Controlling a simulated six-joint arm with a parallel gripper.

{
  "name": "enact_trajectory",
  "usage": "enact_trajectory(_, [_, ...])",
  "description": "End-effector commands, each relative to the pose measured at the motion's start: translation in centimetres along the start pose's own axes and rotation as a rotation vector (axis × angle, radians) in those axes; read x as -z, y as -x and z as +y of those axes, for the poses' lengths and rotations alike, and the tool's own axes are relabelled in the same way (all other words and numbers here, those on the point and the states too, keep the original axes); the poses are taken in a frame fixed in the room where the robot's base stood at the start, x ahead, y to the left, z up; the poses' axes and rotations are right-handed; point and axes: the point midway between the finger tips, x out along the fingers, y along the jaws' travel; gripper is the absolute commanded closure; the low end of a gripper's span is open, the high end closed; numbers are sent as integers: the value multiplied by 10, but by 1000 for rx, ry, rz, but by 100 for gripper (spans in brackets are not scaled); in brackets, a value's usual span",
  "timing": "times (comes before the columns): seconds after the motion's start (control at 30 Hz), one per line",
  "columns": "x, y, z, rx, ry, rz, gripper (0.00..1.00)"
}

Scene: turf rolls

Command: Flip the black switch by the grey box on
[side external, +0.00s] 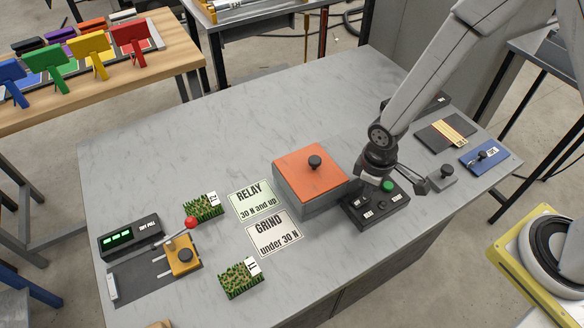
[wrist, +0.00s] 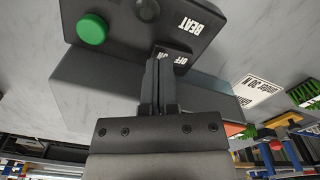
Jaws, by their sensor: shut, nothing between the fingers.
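The grey box (side external: 318,199) with an orange lid (side external: 309,172) and a black knob on top stands at the middle right of the table. Right beside it is a black control box (side external: 379,214) with a green button (side external: 387,186) and white labels.
RELAY (side external: 250,199) and GRIND (side external: 273,233) cards lie left of the grey box. Turf pieces (side external: 241,279) and a meter with a green display (side external: 130,238) are farther left. A small grey block with a knob (side external: 443,178) and a blue plate (side external: 484,157) lie right of my gripper.

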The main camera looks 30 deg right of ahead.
Motion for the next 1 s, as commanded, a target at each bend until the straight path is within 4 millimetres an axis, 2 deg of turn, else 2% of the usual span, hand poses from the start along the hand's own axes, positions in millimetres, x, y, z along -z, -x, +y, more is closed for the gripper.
enact_trajectory(1.0, [0, -11, 0, 0, 0, 0, 100])
